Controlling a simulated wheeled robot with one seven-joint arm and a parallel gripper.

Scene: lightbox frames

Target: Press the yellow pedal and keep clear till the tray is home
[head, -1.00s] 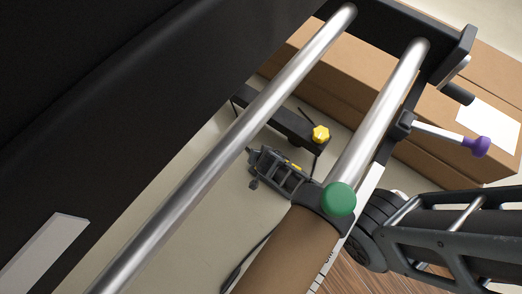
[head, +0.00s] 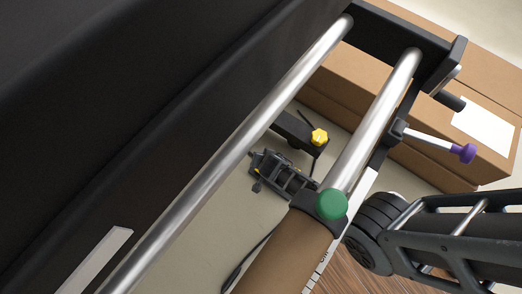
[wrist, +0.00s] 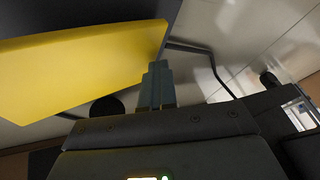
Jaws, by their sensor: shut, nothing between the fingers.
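A large yellow plate (wrist: 80,70), which looks like the yellow pedal, fills the left of the wrist view. My gripper (wrist: 158,68) is shut and empty. Its fingertips are at the plate's right edge; I cannot tell whether they touch it. In the head view a dark grey mechanism (head: 285,178) with small yellow marks sits on the floor area between the rails; its details are too small to read. A big black body (head: 110,110) fills the left of the head view. I cannot tell whether it is the tray.
Two silver rails (head: 220,170) cross the head view. A green knob (head: 331,204), a yellow knob (head: 319,137) and a purple-tipped lever (head: 462,153) stand near them. Cardboard boxes (head: 400,110) are at the upper right. A bent dark tube (wrist: 205,58) is beyond my fingers.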

